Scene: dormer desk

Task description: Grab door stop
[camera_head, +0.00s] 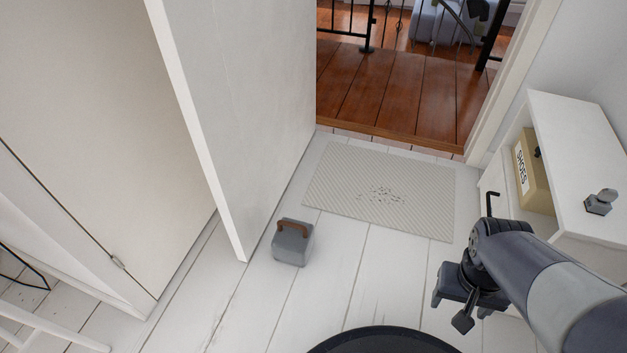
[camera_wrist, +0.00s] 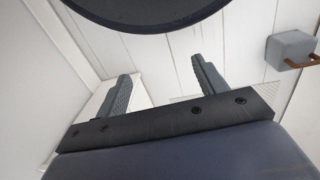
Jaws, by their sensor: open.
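The door stop (camera_head: 291,245) is a grey block with a brown handle on top. It stands on the white plank floor beside the lower edge of the open white door (camera_head: 240,120). In the wrist view the door stop (camera_wrist: 289,48) shows at the upper right, its handle cut by the picture's edge. My gripper (camera_head: 461,307) is to the right of the door stop in the head view, well apart from it. In the wrist view my gripper (camera_wrist: 161,70) has its two fingers spread with nothing between them.
A flat ribbed mat (camera_head: 375,185) with dark specks lies before the doorway. A white shelf unit (camera_head: 575,125) at the right holds a box marked SHOES (camera_head: 535,170) and a small grey object (camera_head: 601,201) on top. Floor between my gripper and the door stop is clear.

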